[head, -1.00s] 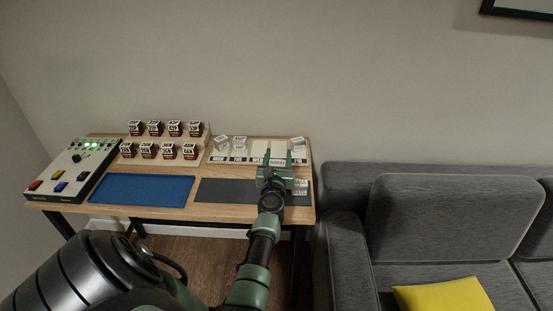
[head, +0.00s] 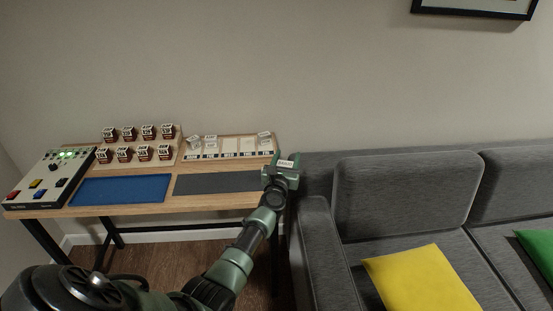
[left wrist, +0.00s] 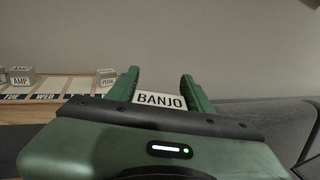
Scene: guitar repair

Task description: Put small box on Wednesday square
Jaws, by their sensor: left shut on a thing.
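My left gripper (head: 284,164) is shut on a small white box (head: 285,163) just past the right edge of the table. In the left wrist view the box (left wrist: 160,100) sits between the green fingers, with the word BANJO facing the camera. The Wednesday square (head: 229,146) is a pale empty square in the middle of the weekday board, to the left of the gripper. In the left wrist view its WED label (left wrist: 45,97) shows at the left, next to a white AMP box (left wrist: 22,76). My right gripper is not in view.
Other white boxes stand on the board's two left squares and its right square (head: 264,138). Dark-labelled cubes (head: 125,154) sit on a stand to the left. A blue mat (head: 120,189) and a bare grey mat (head: 215,182) lie in front. A grey sofa (head: 390,200) stands close at right.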

